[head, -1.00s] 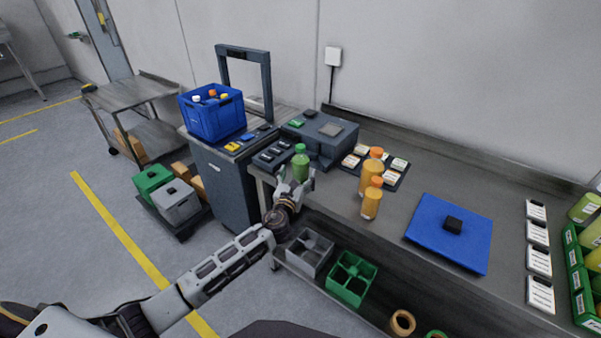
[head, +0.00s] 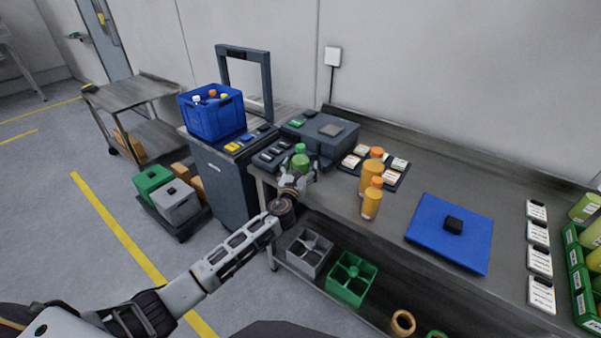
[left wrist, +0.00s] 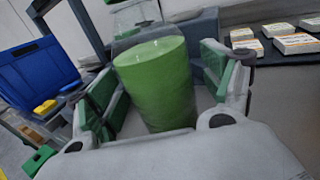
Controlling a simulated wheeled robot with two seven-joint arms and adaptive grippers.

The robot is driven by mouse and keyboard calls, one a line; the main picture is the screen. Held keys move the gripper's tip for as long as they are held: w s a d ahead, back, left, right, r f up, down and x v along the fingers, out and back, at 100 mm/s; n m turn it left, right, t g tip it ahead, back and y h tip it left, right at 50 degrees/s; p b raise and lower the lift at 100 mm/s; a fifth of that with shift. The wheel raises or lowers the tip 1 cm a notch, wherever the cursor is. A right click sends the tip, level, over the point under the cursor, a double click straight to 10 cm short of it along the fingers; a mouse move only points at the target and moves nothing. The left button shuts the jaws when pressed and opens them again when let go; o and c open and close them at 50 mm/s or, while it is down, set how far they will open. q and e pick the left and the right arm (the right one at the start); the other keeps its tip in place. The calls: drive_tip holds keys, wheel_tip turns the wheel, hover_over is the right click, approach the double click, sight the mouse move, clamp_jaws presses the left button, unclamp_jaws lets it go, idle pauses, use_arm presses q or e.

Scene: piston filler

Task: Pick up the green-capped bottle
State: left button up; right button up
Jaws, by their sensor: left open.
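The green-capped bottle (head: 300,157) stands upright at the left end of the steel bench, with a green body. My left gripper (head: 298,178) is at the bottle and hides its lower part in the head view. In the left wrist view the bottle (left wrist: 158,85) stands between the two open fingers of my left gripper (left wrist: 160,92). A gap shows between the bottle and the right finger. My right gripper is in neither view.
Two orange-capped bottles (head: 371,200) stand right of the gripper on the bench. A dark grey machine (head: 322,140) is close behind. A blue crate (head: 212,115) sits on the left cabinet. A blue mat (head: 425,238) with a black block lies to the right.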

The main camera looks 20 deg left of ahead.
use_arm(q)
drive_tip(key=c, duration=1.4)
drive_tip(key=shift+c, duration=0.3)
drive_tip(key=shift+r, duration=0.15)
